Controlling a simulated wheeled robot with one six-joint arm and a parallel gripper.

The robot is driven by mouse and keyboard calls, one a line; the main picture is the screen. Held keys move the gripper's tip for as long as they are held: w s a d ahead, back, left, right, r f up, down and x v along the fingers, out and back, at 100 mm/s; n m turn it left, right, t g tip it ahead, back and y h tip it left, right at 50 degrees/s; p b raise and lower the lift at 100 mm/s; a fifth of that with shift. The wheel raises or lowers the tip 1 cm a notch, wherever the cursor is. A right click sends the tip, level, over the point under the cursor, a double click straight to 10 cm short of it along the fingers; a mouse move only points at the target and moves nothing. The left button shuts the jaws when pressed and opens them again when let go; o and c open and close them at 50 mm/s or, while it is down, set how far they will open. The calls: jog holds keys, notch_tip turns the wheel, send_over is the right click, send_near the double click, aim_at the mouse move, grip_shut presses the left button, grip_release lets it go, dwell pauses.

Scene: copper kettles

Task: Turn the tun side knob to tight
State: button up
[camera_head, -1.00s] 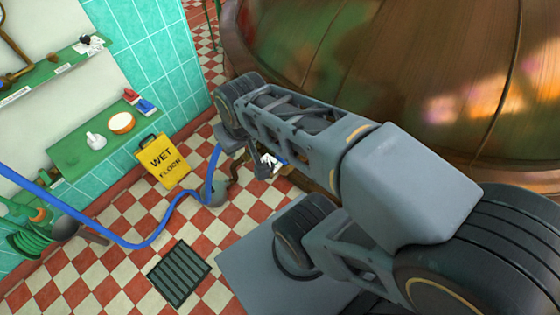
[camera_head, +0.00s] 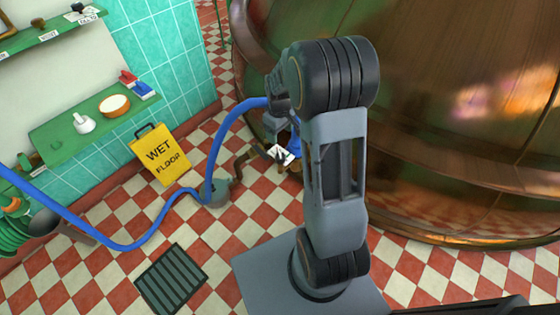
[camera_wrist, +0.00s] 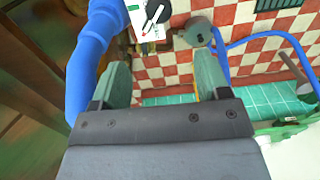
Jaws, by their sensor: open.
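The tun is the big copper vessel (camera_head: 440,130) filling the right of the head view. Low by its side is a small white plate (camera_head: 281,154) with a dark pointer-like part on it, which may be the side knob. In the wrist view a white plate (camera_wrist: 142,14) with a slim black pointer (camera_wrist: 153,17) shows at the top, beyond the fingertips. My gripper (camera_wrist: 160,68) is open, with nothing between its two fingers. In the head view my arm hides most of the gripper. The pointer's setting cannot be read.
A blue hose (camera_head: 214,150) arches close to my wrist and passes left of the fingers in the wrist view (camera_wrist: 88,55). A brown pipe (camera_head: 244,160) and a grey round fitting (camera_head: 219,192) are nearby. A yellow wet-floor sign (camera_head: 161,157) and floor grate (camera_head: 171,279) stand left.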

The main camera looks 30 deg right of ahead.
aim_at(280, 155)
notch_tip(280, 155, down, 14)
jog(key=b, duration=0.3)
jog(key=shift+r, duration=0.1)
jog(key=shift+c, duration=0.5)
jog(key=c, duration=0.8)
jog(key=m, duration=0.5)
jog(key=shift+d+p, duration=0.1)
jog(key=shift+p, duration=0.3)
jog(key=m, duration=0.4)
jog(key=shift+d+m, duration=0.1)
jog(key=shift+m, duration=0.2)
